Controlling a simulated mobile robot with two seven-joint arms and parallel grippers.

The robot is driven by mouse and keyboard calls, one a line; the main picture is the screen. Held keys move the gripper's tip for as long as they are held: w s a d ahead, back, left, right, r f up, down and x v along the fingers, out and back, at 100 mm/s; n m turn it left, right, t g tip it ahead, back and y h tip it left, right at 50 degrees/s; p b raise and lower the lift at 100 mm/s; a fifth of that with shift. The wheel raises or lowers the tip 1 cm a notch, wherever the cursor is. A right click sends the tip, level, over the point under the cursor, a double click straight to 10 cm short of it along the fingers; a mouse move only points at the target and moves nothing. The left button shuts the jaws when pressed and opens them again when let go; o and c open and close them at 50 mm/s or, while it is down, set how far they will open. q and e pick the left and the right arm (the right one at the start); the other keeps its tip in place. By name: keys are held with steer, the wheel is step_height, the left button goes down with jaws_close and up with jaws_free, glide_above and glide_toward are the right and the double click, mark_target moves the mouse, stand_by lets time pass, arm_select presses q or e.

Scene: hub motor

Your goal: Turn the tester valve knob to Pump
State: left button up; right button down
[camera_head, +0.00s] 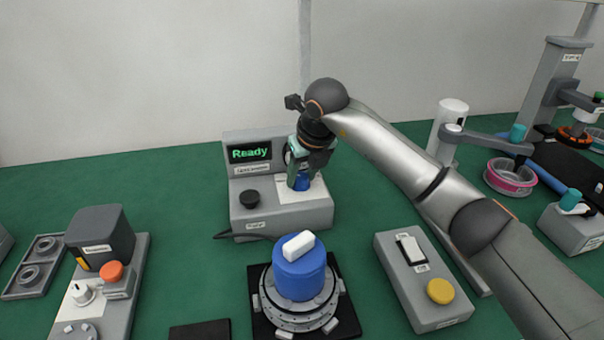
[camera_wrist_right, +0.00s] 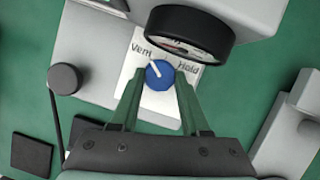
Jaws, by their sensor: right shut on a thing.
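The tester (camera_head: 285,212) is a grey box on the green table with a lit "Ready" display. Its valve knob (camera_wrist_right: 159,74) is blue with a white pointer line, on a white plate (camera_wrist_right: 190,80). In the right wrist view "Vent" is left of the knob and "Hold" right of it; the pointer slants up and left, on the Vent side. No "Pump" label is readable; the round black gauge (camera_wrist_right: 190,35) covers part of the plate's top. My right gripper (camera_head: 301,183) is shut on the knob, a finger on each side. My left gripper is out of view.
A blue cylinder with a white block on top (camera_head: 298,268) stands in a round fixture before the tester. A grey box with a yellow button (camera_head: 440,291) is to the right. A dark-topped station with an orange button (camera_head: 112,271) is at left. A black knob (camera_head: 249,197) sits on the tester.

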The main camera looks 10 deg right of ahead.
steer(key=shift+m, duration=0.3)
steer(key=m+h, duration=0.1)
steer(key=m, duration=0.1)
steer(key=m+h, duration=0.1)
steer(key=m, duration=0.1)
steer(key=shift+a+r+m, duration=0.1)
steer(key=shift+a+m, duration=0.1)
steer(key=shift+m, duration=0.1)
steer(key=shift+w+a+m+h, duration=0.1)
steer(key=shift+m+h, duration=0.8)
steer(key=shift+m, duration=1.4)
steer(key=shift+c, duration=1.9)
jaws_free()
steer(key=v, duration=1.2)
steer(key=shift+r+p, duration=0.25)
steer(key=shift+p, duration=0.15)
